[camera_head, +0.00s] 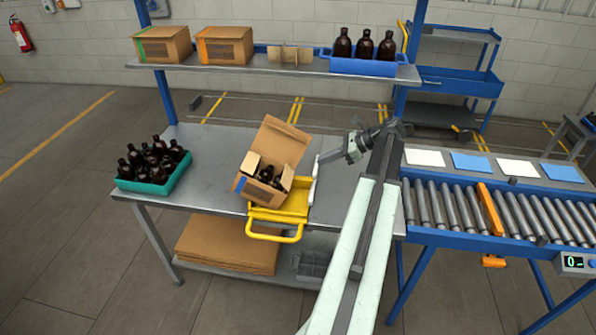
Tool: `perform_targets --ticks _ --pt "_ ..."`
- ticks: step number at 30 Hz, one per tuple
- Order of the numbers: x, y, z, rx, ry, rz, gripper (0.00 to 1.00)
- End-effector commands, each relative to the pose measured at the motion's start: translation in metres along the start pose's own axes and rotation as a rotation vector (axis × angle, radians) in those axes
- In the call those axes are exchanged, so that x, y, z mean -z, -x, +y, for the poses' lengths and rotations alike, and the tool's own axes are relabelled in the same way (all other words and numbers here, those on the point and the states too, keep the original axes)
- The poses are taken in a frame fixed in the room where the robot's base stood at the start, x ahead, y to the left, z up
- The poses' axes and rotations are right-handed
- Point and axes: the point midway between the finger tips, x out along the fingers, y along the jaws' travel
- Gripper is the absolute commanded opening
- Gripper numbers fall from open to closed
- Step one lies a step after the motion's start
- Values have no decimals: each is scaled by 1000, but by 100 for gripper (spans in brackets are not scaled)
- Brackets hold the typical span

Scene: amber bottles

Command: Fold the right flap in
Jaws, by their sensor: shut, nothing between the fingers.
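An open cardboard box (255,193) sits tilted on a yellow stand (283,214) at the front of the grey table, with dark bottles (268,177) inside. Its large back flap (282,140) stands up. The right flap (287,180) appears raised at the box's right side; its exact angle is too small to tell. My gripper (321,158) is shut and empty, to the right of the box and pointing left towards it. It appears apart from the right flap.
A teal crate of bottles (153,186) stands at the table's left. A shelf (300,70) above holds two boxes, a divider and a blue tray of bottles (360,67). A roller conveyor (470,207) lies right. Table between crate and box is clear.

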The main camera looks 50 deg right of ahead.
Motion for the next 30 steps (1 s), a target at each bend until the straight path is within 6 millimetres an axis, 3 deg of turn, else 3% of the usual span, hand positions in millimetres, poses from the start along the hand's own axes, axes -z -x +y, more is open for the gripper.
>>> perform_targets --ticks 18,24,30 --pt "4 -122 1 -3 5 3 0" --pt "1 -138 1 -3 4 3 0" --pt "0 -140 1 -2 4 3 0"
